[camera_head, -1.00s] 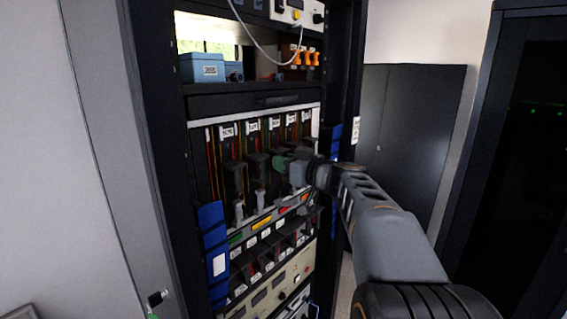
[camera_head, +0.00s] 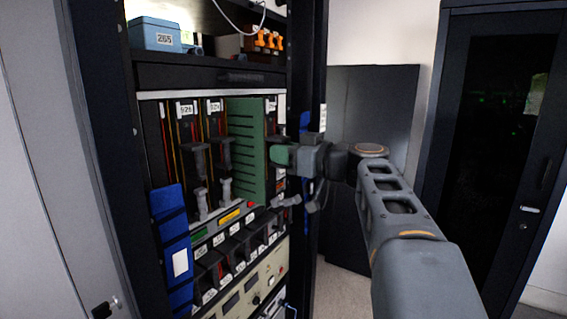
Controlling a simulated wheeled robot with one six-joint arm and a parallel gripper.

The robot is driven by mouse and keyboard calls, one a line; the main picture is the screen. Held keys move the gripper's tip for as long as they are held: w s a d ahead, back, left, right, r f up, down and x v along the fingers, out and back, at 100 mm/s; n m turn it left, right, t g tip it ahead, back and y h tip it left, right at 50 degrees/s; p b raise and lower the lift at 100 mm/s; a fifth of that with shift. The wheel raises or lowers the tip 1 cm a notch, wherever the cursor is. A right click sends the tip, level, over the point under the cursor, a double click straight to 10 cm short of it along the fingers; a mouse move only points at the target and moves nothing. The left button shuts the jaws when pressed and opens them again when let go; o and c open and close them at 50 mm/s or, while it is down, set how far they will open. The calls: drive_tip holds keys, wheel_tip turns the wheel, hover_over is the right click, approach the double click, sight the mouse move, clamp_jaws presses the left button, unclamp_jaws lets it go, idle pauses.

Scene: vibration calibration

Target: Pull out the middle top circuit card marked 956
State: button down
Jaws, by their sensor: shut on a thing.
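A green circuit card (camera_head: 246,150) stands upright in the upper card row of the rack, with a broad strip of its face showing. It sticks partly out of its slot. My gripper (camera_head: 284,157) is shut on this card at its front edge, right of the exposed face. The card's own number cannot be read from here. To its left, other cards with dark front handles (camera_head: 197,160) sit in the row under white number labels (camera_head: 186,108).
The rack's right post (camera_head: 305,90) stands close behind my gripper. A blue box marked 265 (camera_head: 156,35) sits on the shelf above. Lower rows of modules (camera_head: 225,255) lie below. Open floor (camera_head: 340,290) shows to the right.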

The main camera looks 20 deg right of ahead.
drive_tip(key=shift+s+r, duration=0.1)
drive_tip(key=c, duration=1.1)
unclamp_jaws()
drive_tip(key=shift+o, duration=0.2)
drive_tip(key=b+v, duration=0.2)
drive_tip(key=v, duration=1.2)
drive_tip(key=shift+b, duration=0.4)
